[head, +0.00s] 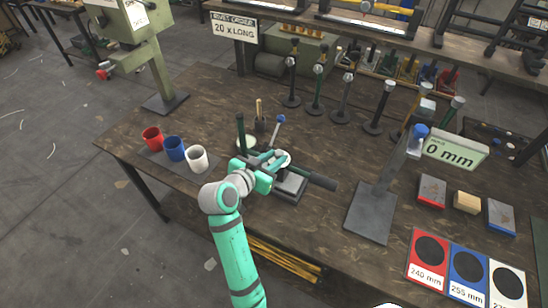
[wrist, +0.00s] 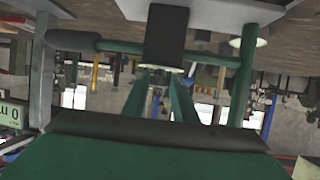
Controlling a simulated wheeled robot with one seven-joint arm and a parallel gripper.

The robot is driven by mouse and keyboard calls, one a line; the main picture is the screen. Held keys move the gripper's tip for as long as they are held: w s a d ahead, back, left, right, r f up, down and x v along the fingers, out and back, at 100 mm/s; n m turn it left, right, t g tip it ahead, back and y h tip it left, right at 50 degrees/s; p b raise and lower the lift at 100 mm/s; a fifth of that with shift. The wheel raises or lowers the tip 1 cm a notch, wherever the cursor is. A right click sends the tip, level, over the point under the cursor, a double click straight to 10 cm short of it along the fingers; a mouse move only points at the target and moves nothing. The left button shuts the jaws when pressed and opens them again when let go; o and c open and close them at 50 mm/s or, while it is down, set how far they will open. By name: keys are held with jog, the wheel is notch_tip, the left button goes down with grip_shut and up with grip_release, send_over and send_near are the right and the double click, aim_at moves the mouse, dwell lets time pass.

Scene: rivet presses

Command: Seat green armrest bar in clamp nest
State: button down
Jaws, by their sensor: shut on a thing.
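In the head view, a dark green upright part (head: 240,132) shows left of my gripper (head: 268,163), and a dark rounded end (head: 318,181) sticks out to the right. My gripper is shut on the bar; its fingers (wrist: 160,88) partly show in the wrist view. The clamp nest, a grey block (head: 291,187), sits under my gripper on the table. Whether the bar touches the nest is hidden.
A blue-knobbed lever (head: 279,119) stands just behind my gripper. Red (head: 152,138), blue (head: 174,148) and white (head: 196,158) cups stand to the left. A press stand (head: 385,190) with a sign is to the right. Several dark posts (head: 343,100) line the back.

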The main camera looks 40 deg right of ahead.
jog(key=shift+f, duration=0.75)
jog(key=c, duration=1.4)
grip_release()
jog(key=shift+o, duration=0.2)
jog(key=shift+f, duration=0.1)
jog(key=v, duration=1.1)
jog(key=shift+w, duration=0.1)
